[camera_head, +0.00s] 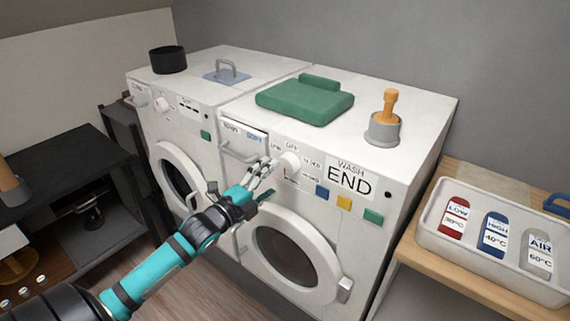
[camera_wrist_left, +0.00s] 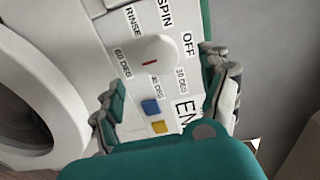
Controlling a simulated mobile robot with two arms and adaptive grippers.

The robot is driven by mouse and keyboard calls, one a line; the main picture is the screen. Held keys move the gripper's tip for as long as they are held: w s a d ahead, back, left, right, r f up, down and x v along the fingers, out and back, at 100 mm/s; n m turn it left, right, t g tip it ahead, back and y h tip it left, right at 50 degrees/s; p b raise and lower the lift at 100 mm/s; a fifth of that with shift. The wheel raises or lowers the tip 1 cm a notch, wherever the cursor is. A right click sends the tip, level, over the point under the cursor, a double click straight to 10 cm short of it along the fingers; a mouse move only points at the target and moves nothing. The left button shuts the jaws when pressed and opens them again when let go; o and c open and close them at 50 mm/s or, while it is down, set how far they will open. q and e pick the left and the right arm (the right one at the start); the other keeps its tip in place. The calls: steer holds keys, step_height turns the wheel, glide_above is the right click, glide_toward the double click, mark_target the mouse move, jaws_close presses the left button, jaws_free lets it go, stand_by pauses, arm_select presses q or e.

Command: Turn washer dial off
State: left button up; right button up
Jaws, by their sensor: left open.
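The washer dial (camera_head: 289,162) is a round white knob on the front panel of the right washer (camera_head: 400,165). In the left wrist view the dial (camera_wrist_left: 160,50) has a red mark on its lower left part, on the side of the 60 DEG and 40 DEG labels. The OFF label (camera_wrist_left: 187,44) is to the right of the dial. My left gripper (camera_head: 264,176) is open in front of the panel, just left of and below the dial. In the wrist view its fingers (camera_wrist_left: 165,98) are spread on either side below the dial, apart from it. My right gripper is not in view.
A drawer handle (camera_head: 240,152) sits left of the dial. Blue, yellow and green buttons (camera_head: 344,203) and an END display (camera_head: 349,181) are to its right. The round door (camera_head: 327,262) is below.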

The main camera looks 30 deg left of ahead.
mark_target(285, 167)
arm_select(q)
steer(key=w, duration=0.4)
steer(key=w+p, duration=0.1)
steer(key=w, duration=0.2)
steer(key=shift+d, duration=0.3)
steer(key=c, duration=1.2)
steer(key=shift+n, duration=0.4)
